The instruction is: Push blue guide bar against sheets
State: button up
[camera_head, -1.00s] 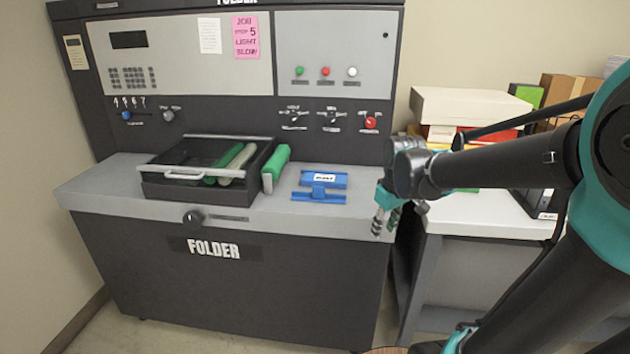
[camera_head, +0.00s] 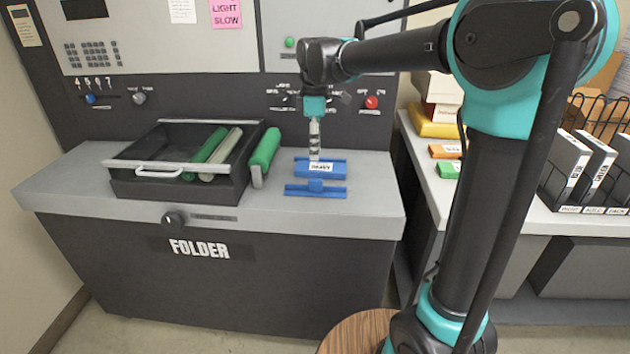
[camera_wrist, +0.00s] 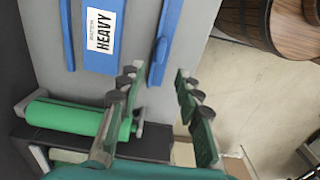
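A blue guide bar (camera_head: 315,190) with a small raised block at its middle lies across the folder's grey top. In the wrist view the bar (camera_wrist: 165,40) runs up from between the fingertips. Behind it is a blue block labelled HEAVY (camera_head: 320,172), parallel and a narrow gap apart; the block also shows in the wrist view (camera_wrist: 102,50). I cannot make out separate paper sheets. My gripper (camera_head: 314,158) points down over the blue parts, and its tips overlap the labelled block in the head view. In the wrist view its fingers (camera_wrist: 158,76) are apart and empty.
Left of the blue parts are a green roller (camera_head: 264,150) and a black tray (camera_head: 178,190) holding more rollers. The folder's control panel (camera_head: 150,40) rises behind. A side table (camera_head: 480,200) with boxes and binders stands right. A round wooden top (camera_head: 360,330) is near my base.

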aim_at(316, 179)
notch_tip(316, 179, down, 12)
jog(key=shift+r, duration=0.25)
jog(key=shift+s, duration=0.1)
grip_shut()
dwell(0.4)
